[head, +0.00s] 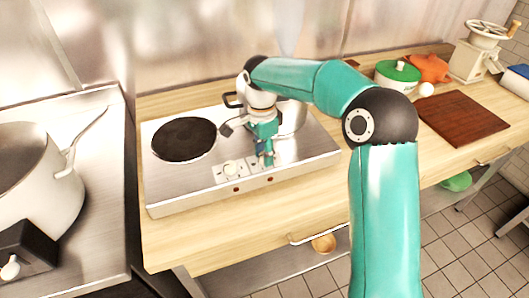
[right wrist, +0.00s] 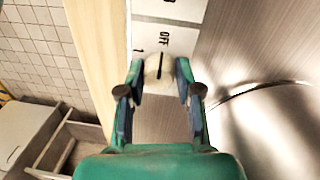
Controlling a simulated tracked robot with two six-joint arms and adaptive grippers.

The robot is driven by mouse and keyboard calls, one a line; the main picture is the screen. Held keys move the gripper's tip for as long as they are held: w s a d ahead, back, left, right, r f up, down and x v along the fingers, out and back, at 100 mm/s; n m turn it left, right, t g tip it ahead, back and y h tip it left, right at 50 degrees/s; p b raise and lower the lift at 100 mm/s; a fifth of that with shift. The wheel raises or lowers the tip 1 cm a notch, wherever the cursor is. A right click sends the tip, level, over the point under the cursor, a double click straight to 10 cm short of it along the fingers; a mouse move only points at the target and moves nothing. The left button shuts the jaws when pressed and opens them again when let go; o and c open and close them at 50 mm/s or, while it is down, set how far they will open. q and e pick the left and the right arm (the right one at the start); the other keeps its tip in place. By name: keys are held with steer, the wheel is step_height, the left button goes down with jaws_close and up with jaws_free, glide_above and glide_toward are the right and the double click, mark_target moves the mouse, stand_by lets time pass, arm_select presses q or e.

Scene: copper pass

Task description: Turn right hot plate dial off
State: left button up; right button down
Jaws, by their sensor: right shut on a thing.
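The silver hot plate unit (head: 170,197) sits on the wooden counter, with a black left plate (head: 184,139). Its left dial (head: 231,168) is on the front part of the top. My right gripper (head: 267,158) reaches down over the right dial, mostly hiding it in the head view. In the right wrist view, the right gripper (right wrist: 158,80) has its fingers on either side of the pale right dial (right wrist: 158,68) and is shut on it. The dial's dark line runs up the picture, roughly towards the printed OFF label (right wrist: 164,39). My left gripper is not in view.
A shiny pan (head: 292,117) stands on the right plate, close behind my right gripper. A large pot (head: 35,185) stands on the steel surface at left. A green-lidded pot (head: 397,72) and brown board (head: 461,119) are on the counter at right.

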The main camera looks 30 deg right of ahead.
steer(key=shift+w+r, duration=0.1)
steer(key=shift+r, duration=0.05)
steer(key=c, duration=0.8)
jaws_free()
steer(key=shift+o, duration=0.2)
step_height(320, 180, up, 12)
steer(key=shift+w, duration=0.4)
steer(key=shift+d+f, duration=0.1)
steer(key=shift+f, duration=0.1)
